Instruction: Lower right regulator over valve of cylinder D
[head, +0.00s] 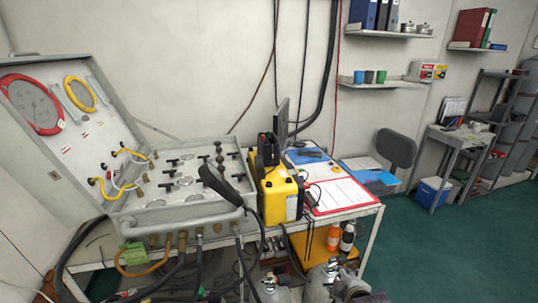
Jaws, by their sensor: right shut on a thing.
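Two grey cylinder tops show at the bottom edge, one left of centre (278,293) and one further right (316,287). I see no letter on either, so I cannot tell which is cylinder D. My right gripper (350,285) is at the bottom edge, beside the right cylinder top. It is shut on a small metallic piece (333,268), which looks like the right regulator. This piece appears at the top of the right cylinder; whether it touches the valve or is just above it is unclear. My left gripper is not in view.
The open air panel case (180,205) with gauges and hoses stands on a bench at left. A yellow box (281,198) and a red-edged clipboard (340,195) are on the bench. Orange and dark bottles (334,236) stand below. Black hoses hang at lower left. Green floor is clear at right.

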